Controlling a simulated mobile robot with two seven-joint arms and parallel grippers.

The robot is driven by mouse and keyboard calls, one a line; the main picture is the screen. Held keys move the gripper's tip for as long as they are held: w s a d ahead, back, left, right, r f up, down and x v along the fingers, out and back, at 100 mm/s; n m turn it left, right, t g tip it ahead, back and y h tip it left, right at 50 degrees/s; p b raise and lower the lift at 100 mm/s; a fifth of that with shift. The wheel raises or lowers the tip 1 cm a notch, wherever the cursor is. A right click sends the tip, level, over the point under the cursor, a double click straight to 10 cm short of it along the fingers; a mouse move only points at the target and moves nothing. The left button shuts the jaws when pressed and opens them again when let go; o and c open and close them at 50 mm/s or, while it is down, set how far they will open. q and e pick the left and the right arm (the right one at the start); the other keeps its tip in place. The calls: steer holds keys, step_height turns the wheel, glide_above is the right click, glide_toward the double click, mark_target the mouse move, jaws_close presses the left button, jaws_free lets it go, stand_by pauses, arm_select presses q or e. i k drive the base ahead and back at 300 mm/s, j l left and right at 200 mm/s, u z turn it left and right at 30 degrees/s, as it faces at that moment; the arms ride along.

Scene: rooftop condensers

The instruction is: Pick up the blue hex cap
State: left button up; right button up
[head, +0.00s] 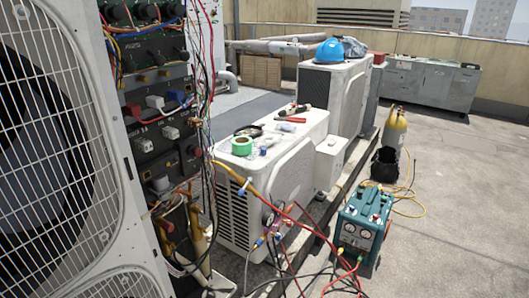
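A small blue piece (263,151), possibly the blue hex cap, lies on top of the middle white condenser (310,128), just right of a green tape roll (241,146). It is too small for me to make out a hex shape. Neither of my grippers shows in the head view.
Tools with red parts (292,119) lie farther back on the same top. An open electrical panel (160,120) with loose wires stands close on the left. A teal gauge machine (361,228) and hoses are on the ground at right. A blue helmet (329,50) sits on the rear condenser.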

mark_target(263, 150)
steer(key=l+u, duration=0.3)
steer(key=l, duration=0.2)
steer(key=l+u, duration=0.25)
steer(key=l, duration=0.25)
steer(key=i+l+u, duration=0.1)
steer(key=l+u, duration=0.4)
steer(key=l, duration=0.15)
steer(key=i+l+u, duration=0.3)
steer(key=i+l, duration=0.05)
